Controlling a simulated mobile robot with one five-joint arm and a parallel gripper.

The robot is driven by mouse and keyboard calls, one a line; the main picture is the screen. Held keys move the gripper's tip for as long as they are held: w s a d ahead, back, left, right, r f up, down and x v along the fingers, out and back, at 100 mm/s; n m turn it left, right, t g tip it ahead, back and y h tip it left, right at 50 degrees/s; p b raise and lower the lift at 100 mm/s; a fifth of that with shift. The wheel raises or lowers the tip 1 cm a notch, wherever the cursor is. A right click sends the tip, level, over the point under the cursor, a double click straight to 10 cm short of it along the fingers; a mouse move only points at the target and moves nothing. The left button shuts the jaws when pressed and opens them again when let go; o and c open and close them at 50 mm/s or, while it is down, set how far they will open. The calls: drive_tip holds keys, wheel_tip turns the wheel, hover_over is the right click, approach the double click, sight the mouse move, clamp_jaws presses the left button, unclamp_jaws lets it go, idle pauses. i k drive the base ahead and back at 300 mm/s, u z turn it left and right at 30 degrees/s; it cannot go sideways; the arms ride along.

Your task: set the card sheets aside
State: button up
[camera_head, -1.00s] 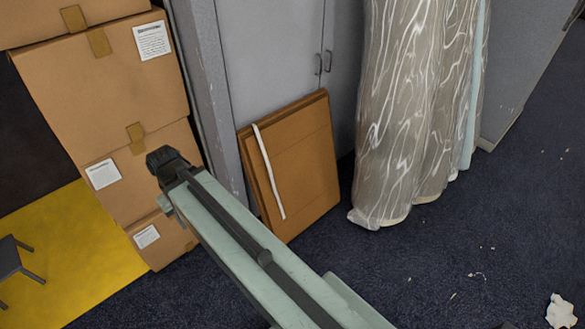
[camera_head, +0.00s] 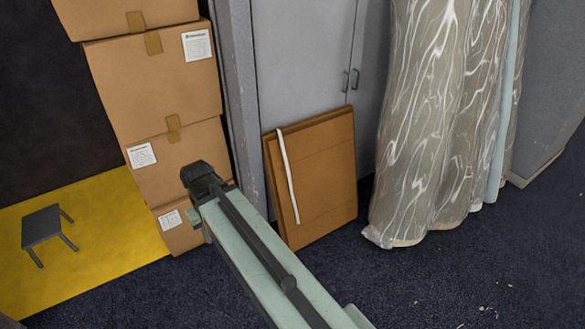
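The card sheets (camera_head: 322,180) are brown flat panels stacked together. They lean tilted against the grey cabinet, with their lower edge on the dark carpet. A white strip (camera_head: 288,175) lies down their front near the left edge. My arm reaches up from the bottom of the picture, and its dark end, my gripper (camera_head: 202,178), is left of the sheets and in front of the box stack as seen here. No contact with the sheets shows. The fingers cannot be made out, so open or shut is unclear.
Cardboard boxes (camera_head: 155,90) are stacked at the left beside the grey cabinet (camera_head: 305,60). Tall plastic-wrapped rolls (camera_head: 430,130) stand right of the sheets. A small grey stool (camera_head: 42,230) stands on a yellow floor patch (camera_head: 100,230). Carpet at the lower right is open, with small scraps.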

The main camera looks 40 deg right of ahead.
sight(311, 163)
drive_tip(key=u, duration=0.05)
drive_tip(key=i, duration=0.9)
drive_tip(key=z, duration=0.05)
